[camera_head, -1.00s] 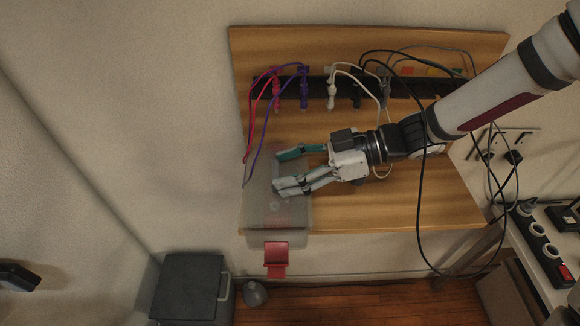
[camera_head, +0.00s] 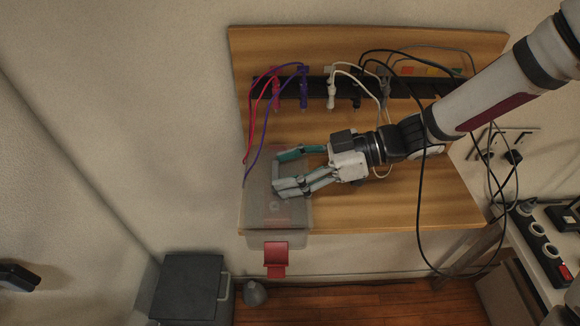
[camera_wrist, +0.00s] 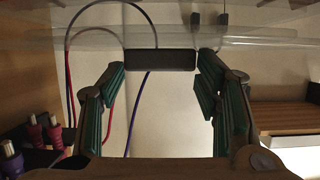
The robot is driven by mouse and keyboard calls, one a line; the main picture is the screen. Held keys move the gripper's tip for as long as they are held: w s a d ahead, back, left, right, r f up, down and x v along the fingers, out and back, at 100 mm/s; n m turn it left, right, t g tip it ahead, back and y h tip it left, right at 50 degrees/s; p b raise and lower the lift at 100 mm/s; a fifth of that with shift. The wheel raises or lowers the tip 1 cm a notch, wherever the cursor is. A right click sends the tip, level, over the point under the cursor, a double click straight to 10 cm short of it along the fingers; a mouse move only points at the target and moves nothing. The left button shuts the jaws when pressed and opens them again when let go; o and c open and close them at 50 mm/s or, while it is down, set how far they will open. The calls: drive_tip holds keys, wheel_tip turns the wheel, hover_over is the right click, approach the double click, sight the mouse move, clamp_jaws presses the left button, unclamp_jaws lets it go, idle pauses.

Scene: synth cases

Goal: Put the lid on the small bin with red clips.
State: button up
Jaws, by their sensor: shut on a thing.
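A small translucent bin (camera_head: 300,222) stands at the left front corner of the wooden table. A red clip (camera_head: 276,262) hangs out at its front, open; a fainter red patch shows through the clear plastic. A translucent lid (camera_head: 262,165) is over the bin; its edges blend with the bin, so I cannot tell whether it is seated. In the wrist view the clear lid (camera_wrist: 265,32) spans the top, with a dark block-shaped handle (camera_wrist: 160,61) between the green finger pads. My gripper (camera_head: 276,172) is shut on this handle, coming in from the right.
A black power strip (camera_head: 318,88) with several plugs runs along the back of the table (camera_head: 420,205). Red and purple cables (camera_head: 252,125) loop down beside the bin. A dark lidded box (camera_head: 190,285) stands on the floor below.

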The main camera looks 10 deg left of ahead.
drive_tip(key=shift+f, duration=0.75)
drive_tip(key=o, duration=1.2)
drive_tip(key=shift+o, duration=0.2)
drive_tip(key=v, duration=1.2)
